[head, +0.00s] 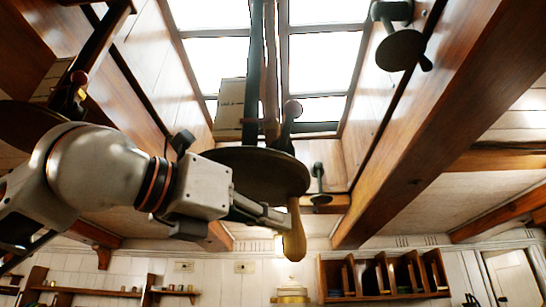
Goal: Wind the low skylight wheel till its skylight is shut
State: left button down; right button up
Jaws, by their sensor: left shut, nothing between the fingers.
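A dark round wheel (250,168) hangs on a long shaft in the middle of the head view, seen from below. A pale wooden handle (294,238) hangs down from its right edge. My left gripper (272,216) comes in from the left beneath the wheel. It is shut and empty, its fingertips right beside the handle; I cannot tell whether they touch. Above is the skylight (322,62), with bright white panes in a wooden frame; I cannot tell how far open it is. My right gripper is not in view.
Other wheels hang at the upper right (400,50), further back (320,198) and at the left, partly behind my arm (28,122). Heavy wooden beams (440,110) flank the skylight well. Shelves (385,275) stand low on the far wall.

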pick_arm(q)
jog(key=shift+s+f+b, duration=0.15)
jog(key=shift+s+b, duration=0.7)
jog(key=shift+s, duration=0.35)
jog(key=c, duration=2)
grip_release()
jog(key=shift+s, duration=0.15)
jog(key=o, duration=0.6)
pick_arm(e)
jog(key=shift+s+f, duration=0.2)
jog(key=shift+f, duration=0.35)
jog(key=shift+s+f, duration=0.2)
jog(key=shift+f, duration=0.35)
pick_arm(q)
jog(key=shift+a, duration=0.1)
